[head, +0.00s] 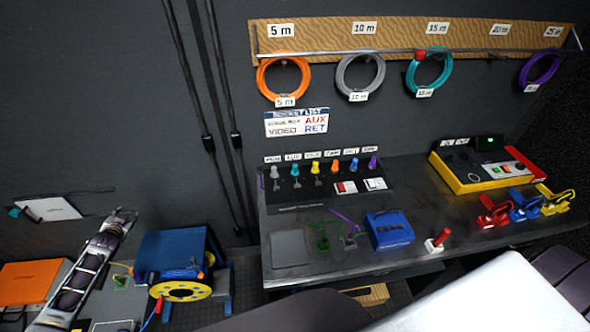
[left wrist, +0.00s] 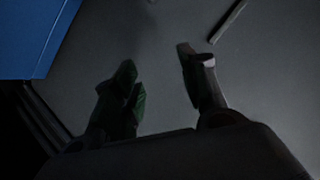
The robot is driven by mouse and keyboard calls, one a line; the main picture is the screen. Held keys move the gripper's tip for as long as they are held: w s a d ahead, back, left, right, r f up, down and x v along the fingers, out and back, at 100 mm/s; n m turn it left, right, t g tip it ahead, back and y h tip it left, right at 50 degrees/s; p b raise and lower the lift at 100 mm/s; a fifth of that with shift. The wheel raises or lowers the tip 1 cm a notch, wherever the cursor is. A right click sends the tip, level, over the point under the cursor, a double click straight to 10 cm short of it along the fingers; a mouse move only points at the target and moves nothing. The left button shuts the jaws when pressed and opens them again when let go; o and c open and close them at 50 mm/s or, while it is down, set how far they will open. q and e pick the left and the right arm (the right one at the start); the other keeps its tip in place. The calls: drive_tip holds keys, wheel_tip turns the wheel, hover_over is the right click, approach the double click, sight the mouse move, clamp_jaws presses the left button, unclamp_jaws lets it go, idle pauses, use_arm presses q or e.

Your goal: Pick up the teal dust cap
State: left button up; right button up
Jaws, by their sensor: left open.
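A small teal cap-like piece (head: 294,170) stands in the row of coloured pieces on the sloped black panel (head: 330,190), between a grey one and a yellow one. A second small teal object (head: 14,212) shows at the far left beside a white card; I cannot tell what it is. My left gripper (head: 122,214) is at the left, well away from the panel, near the wall above the blue cable reel. In the left wrist view its two dark fingers (left wrist: 158,80) are apart, with nothing visible between them. My right gripper is out of view.
A blue cable reel (head: 180,258) stands right of my left arm. The dark bench (head: 300,282) holds a blue box (head: 389,230), a red-handled switch (head: 438,240) and a yellow case (head: 480,165). Cable coils hang above. Vertical cables (head: 212,120) run down the wall.

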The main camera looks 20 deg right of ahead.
use_arm(q)
drive_tip(key=w+d+r+m+t+h+p, duration=0.1)
drive_tip(key=w+d+r, duration=0.2)
drive_tip(key=r, duration=0.5)
drive_tip(key=w+d+r+m+t+h, duration=0.1)
drive_tip(key=w+d+r, duration=0.15)
drive_tip(key=r, duration=0.45)
drive_tip(key=s+d+r+m+h+p, duration=0.2)
drive_tip(key=s+d+r+m+h, duration=0.15)
drive_tip(key=d+r, duration=1.05)
drive_tip(key=s+d+f+n+g+h, duration=0.1)
drive_tip(key=s+d+g+h, duration=0.5)
drive_tip(key=s+d, duration=1.8)
drive_tip(key=shift+s+d+g+h, duration=0.25)
drive_tip(key=shift+s+g+h, duration=0.15)
drive_tip(key=shift+s, duration=0.3)
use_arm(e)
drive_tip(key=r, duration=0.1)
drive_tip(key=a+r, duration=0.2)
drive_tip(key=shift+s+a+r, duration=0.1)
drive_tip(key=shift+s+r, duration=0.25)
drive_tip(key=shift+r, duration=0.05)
use_arm(q)
drive_tip(key=shift+f+n, duration=0.1)
drive_tip(key=shift+n, duration=0.15)
drive_tip(key=shift+w, duration=0.1)
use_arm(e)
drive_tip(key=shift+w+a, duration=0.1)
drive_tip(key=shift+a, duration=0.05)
